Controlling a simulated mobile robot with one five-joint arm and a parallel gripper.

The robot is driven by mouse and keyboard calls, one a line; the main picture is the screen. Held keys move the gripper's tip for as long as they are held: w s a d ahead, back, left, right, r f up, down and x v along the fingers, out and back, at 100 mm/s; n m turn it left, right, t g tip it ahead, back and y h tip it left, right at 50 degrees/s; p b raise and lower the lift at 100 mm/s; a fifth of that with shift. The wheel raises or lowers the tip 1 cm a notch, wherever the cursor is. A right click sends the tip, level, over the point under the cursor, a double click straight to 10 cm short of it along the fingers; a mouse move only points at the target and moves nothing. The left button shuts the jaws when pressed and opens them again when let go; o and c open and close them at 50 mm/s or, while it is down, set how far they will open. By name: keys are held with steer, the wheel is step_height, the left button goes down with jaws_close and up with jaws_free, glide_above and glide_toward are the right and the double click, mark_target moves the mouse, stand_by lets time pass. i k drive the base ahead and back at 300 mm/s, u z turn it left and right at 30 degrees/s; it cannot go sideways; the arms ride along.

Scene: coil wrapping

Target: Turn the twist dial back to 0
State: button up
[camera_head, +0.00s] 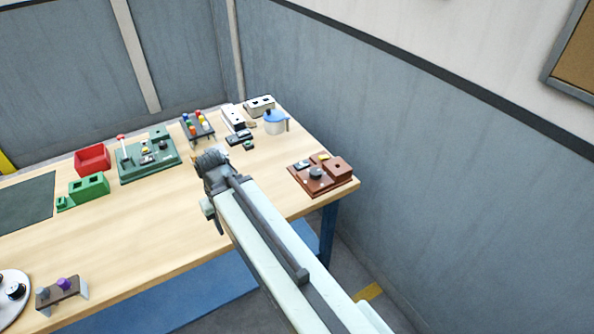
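Several knobs could be the twist dial, and I cannot tell which one it is or read any number. A dark round knob (316,173) sits on a reddish-brown box (340,180) at the table's right end. A black knob (15,291) stands on a white disc (8,312) at the lower left, cut by the picture edge. A green panel (130,172) at the back also carries small dark controls. My gripper (210,158) is above the middle of the table, left of the brown box and apart from it. Its fingers are too small and dark to read.
The wooden table (150,230) is bare in its middle. A red bin (92,158), green block (88,188), peg rack (198,128) and blue-white pot (276,124) stand towards the back. A small stand with a purple knob (63,284) is at the front left. A grey wall lies behind and right.

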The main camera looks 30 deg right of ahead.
mark_target(314, 173)
steer(key=u, duration=0.05)
steer(key=k, duration=1.05)
steer(key=z, duration=0.8)
steer(key=i, duration=1)
steer(key=u, duration=0.05)
